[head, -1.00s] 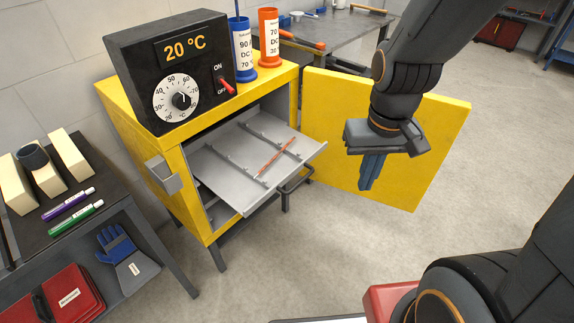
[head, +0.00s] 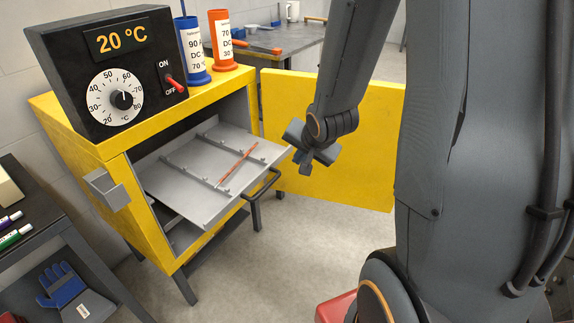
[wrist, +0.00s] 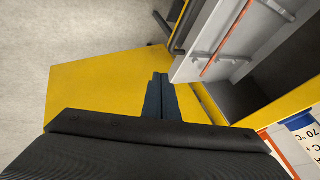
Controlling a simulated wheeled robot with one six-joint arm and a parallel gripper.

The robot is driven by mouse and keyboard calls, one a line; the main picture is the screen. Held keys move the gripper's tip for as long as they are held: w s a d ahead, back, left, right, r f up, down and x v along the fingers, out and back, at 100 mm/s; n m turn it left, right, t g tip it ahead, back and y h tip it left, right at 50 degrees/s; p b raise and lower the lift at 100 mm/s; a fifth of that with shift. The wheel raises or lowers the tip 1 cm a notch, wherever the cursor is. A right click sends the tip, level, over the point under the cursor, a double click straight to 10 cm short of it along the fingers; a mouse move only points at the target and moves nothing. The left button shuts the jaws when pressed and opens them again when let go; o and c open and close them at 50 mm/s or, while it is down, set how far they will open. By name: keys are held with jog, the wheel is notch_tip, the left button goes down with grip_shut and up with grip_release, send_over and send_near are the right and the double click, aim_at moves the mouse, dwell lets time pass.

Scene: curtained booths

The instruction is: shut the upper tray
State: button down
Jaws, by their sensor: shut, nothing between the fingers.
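The upper tray (head: 190,195) is a grey sheet with two slotted rails, sticking well out of the open yellow cabinet (head: 75,125). A thin red-orange rod (head: 238,168) lies on it. The tray also shows at the upper right in the wrist view (wrist: 190,68). My gripper (head: 306,168) is near the tray's front right corner, in front of the open door. Its blue fingers (wrist: 160,82) are together and empty in the wrist view, beside the tray's edge. I cannot tell whether they touch it.
The yellow cabinet door (head: 355,125) stands wide open on the right. A black handle bar (head: 262,185) shows below the tray. A control box (head: 110,70), a blue cylinder (head: 193,50) and an orange cylinder (head: 222,42) stand on top. A dark bench (head: 40,220) is at left.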

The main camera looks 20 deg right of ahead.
jog(key=b, duration=0.1)
send_near(281, 161)
notch_tip(281, 161, down, 4)
jog(key=s, duration=0.2)
jog(key=w, duration=0.1)
jog(key=w+a, duration=0.1)
jog(key=w, duration=0.1)
jog(key=shift+w+a+f, duration=0.15)
jog(key=shift+w+a, duration=0.05)
